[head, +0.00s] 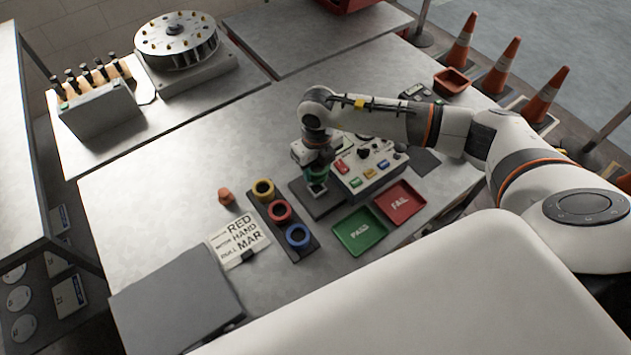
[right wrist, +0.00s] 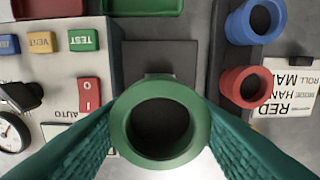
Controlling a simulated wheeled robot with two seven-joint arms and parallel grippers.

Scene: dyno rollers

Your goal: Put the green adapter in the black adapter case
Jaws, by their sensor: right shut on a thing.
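The green adapter (right wrist: 160,88), a ring with a dark bore, sits between the teal fingers of my right gripper (right wrist: 160,120). In the head view the green adapter (head: 317,188) shows just below my right gripper (head: 317,178), over a dark plate beside the control box. The black adapter case (head: 299,219) lies to the left of it and carries a yellow adapter (head: 263,189), a red adapter (head: 280,210) and a blue adapter (head: 298,236). In the right wrist view part of the case (right wrist: 238,52) shows at the right. My left gripper is out of view.
The control box (head: 371,170) with colored buttons stands right of my gripper. The green PASS tray (head: 360,231) and red FAIL tray (head: 400,203) lie in front. A card (head: 238,238) and an orange piece (head: 226,196) lie left of the case. The table's left middle is clear.

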